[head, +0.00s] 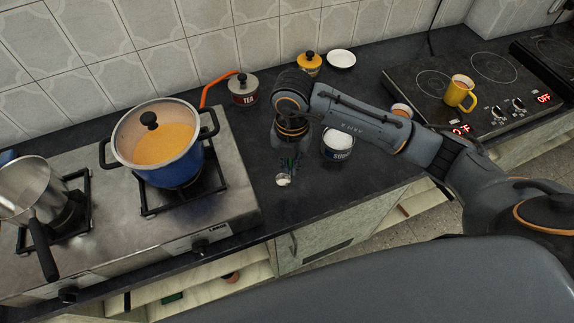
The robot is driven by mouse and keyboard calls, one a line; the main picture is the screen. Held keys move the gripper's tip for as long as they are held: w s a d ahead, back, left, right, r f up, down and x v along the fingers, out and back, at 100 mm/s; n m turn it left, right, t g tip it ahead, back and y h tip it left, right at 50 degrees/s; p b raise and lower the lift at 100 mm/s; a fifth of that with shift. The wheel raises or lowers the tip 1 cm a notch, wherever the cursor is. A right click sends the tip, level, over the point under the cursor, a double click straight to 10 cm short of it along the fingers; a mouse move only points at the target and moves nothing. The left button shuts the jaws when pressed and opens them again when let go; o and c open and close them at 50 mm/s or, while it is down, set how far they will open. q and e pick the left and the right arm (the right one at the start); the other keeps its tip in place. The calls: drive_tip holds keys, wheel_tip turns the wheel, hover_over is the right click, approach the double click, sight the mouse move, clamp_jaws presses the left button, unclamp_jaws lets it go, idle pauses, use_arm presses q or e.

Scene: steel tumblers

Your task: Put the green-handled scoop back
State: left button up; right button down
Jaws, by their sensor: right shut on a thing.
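The green-handled scoop (283,180) hangs below my right gripper (289,160), its small metal bowl downward, over the dark counter. My right gripper is shut on its green handle, most of which the fingers hide. I cannot tell whether the bowl touches the counter. The canister marked as sugar (337,152) stands just right of the gripper, open at the top, with white contents showing. The gripper is beside it, not over it. My left gripper is not in view.
A blue pot (172,172) with orange contents stands on the gas stove (225,205) to the left, near a steel pan (30,185). A tea canister (244,92), yellow jar (309,65) and white dish (341,59) stand behind. A yellow mug (459,94) stands on the cooktop.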

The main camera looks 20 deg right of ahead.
drive_tip(key=f, duration=0.1)
drive_tip(key=w+f+p, duration=0.1)
drive_tip(key=f, duration=0.1)
drive_tip(key=w+f+p, duration=0.1)
drive_tip(key=f, duration=0.1)
drive_tip(key=shift+w+f, duration=0.1)
drive_tip(key=shift+w, duration=0.15)
drive_tip(key=shift+f, duration=0.3)
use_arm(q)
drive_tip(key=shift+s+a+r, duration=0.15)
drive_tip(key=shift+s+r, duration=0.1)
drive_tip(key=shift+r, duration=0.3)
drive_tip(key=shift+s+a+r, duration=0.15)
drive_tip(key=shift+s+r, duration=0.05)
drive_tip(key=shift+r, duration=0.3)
use_arm(e)
drive_tip(key=shift+f, duration=0.1)
drive_tip(key=shift+f, duration=0.15)
drive_tip(key=c, duration=1.4)
unclamp_jaws()
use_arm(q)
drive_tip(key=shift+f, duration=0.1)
use_arm(e)
drive_tip(key=shift+d, duration=0.1)
